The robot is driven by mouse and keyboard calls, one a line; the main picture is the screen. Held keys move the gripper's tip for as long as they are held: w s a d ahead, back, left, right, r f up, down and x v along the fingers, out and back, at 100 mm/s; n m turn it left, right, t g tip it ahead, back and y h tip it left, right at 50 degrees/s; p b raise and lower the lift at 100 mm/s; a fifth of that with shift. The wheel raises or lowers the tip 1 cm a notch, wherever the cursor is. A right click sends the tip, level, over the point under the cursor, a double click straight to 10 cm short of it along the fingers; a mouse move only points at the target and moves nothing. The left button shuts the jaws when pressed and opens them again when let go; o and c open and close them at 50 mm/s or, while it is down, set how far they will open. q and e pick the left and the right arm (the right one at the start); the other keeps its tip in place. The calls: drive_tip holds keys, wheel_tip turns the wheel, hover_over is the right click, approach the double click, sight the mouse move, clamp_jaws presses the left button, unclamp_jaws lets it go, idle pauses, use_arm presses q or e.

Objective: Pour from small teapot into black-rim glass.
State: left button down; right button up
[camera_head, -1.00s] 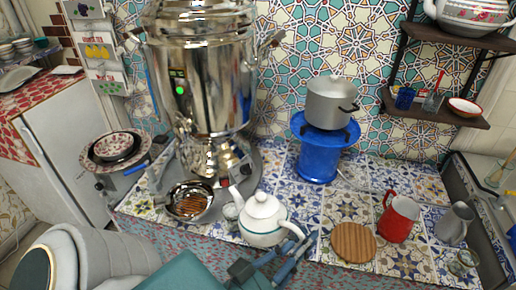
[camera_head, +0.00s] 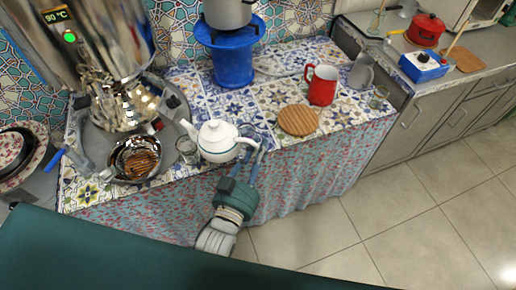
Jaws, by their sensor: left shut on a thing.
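The small white teapot (camera_head: 216,141) is near the front edge of the tiled counter, roughly upright, with its spout to the left and handle to the right. My left gripper (camera_head: 253,152) reaches up from below and is shut on the teapot's handle. I cannot tell whether the teapot's base touches the counter. A small clear glass (camera_head: 187,149) stands just left of the teapot, below the spout. Another small glass (camera_head: 379,97) is at the counter's right end. Their rim colours are too small to tell. My right gripper is out of view.
The big samovar (camera_head: 115,75) stands at left with a metal strainer bowl (camera_head: 135,159) before it. A round wooden board (camera_head: 298,120), red mug (camera_head: 321,86) and grey jug (camera_head: 361,72) are to the right. A blue stand (camera_head: 232,65) holds a pot behind.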

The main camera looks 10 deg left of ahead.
sight(257, 145)
use_arm(q)
drive_tip(key=shift+w+d, duration=0.1)
drive_tip(key=shift+w, duration=0.05)
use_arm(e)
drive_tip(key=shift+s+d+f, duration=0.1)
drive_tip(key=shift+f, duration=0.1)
use_arm(q)
drive_tip(key=shift+n+b, duration=0.3)
drive_tip(key=shift+n, duration=0.1)
drive_tip(key=shift+f+n+b, duration=0.1)
drive_tip(key=shift+n+b, duration=0.3)
drive_tip(key=shift+n, duration=0.3)
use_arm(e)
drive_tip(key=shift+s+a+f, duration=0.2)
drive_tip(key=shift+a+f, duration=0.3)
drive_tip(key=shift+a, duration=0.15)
use_arm(q)
drive_tip(key=shift+r, duration=0.3)
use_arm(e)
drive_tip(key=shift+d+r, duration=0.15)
use_arm(q)
drive_tip(key=shift+r+n+p, duration=0.3)
drive_tip(key=shift+r+p, duration=0.05)
drive_tip(key=shift+r, duration=0.05)
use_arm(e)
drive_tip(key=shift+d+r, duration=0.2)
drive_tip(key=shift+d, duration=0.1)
